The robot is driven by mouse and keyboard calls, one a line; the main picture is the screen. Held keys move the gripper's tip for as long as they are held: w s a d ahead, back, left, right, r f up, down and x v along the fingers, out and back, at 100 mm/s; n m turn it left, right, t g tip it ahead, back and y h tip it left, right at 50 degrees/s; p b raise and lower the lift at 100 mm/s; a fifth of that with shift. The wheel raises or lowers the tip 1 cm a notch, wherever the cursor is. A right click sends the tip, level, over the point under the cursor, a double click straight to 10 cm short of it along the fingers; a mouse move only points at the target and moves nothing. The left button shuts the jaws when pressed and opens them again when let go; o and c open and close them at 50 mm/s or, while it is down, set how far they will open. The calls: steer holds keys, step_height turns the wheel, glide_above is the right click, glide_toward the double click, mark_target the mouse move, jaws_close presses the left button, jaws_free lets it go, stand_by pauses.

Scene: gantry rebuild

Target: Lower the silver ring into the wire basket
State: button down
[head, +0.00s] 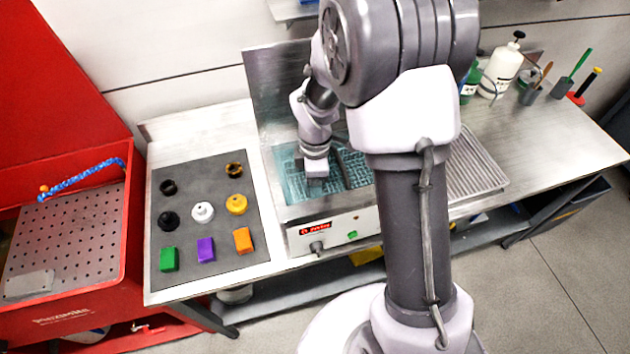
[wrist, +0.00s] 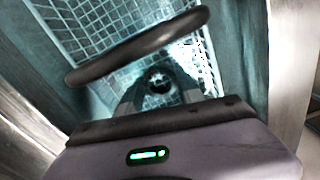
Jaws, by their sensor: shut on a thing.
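My gripper (wrist: 160,92) is shut on a small round piece, taken as the silver ring (wrist: 158,83); it looks dark with a bright spot at its middle. In the head view my gripper (head: 316,181) points down over the front left part of the cleaner's bath and hides the ring. The wire basket (wrist: 101,22) sits in the bath, its mesh below and around the fingers in the wrist view. It also shows in the head view (head: 296,189). I cannot tell if the ring touches the mesh.
The basket's dark handle (wrist: 135,46) crosses close beyond the fingers. A grey mat (head: 215,180) at left bears several rings, knobs and coloured blocks. A ridged drain tray (head: 472,168) lies right of the bath. Bottles (head: 503,68) stand at the back right.

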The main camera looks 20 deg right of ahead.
steer(key=shift+f, duration=0.2)
steer(key=c, duration=0.7)
jaws_free()
steer(key=shift+r, duration=0.1)
step_height(320, 180, up, 17)
steer(key=p, duration=0.4)
steer(key=s+a+f+m+t+b, duration=0.1)
steer(key=s+m+t+b, duration=0.1)
steer(key=s+m+b, duration=0.3)
steer(key=s+a+f+m+t+y+b, duration=0.1)
steer(key=s+f+m+t+b, duration=0.1)
steer(key=s+m+b, duration=0.4)
steer(key=s+a+f+m+t+y+b, duration=0.1)
steer(key=s+a+f+m+b, duration=0.1)
steer(key=s+m+b, duration=0.4)
steer(key=shift+s+f+m+t, duration=0.2)
steer(key=shift+s+m, duration=0.3)
steer(key=shift+m, duration=0.3)
steer(key=shift+s+f+m+t, duration=0.1)
steer(key=shift+s+m+t, duration=0.1)
steer(key=shift+s+m, duration=0.45)
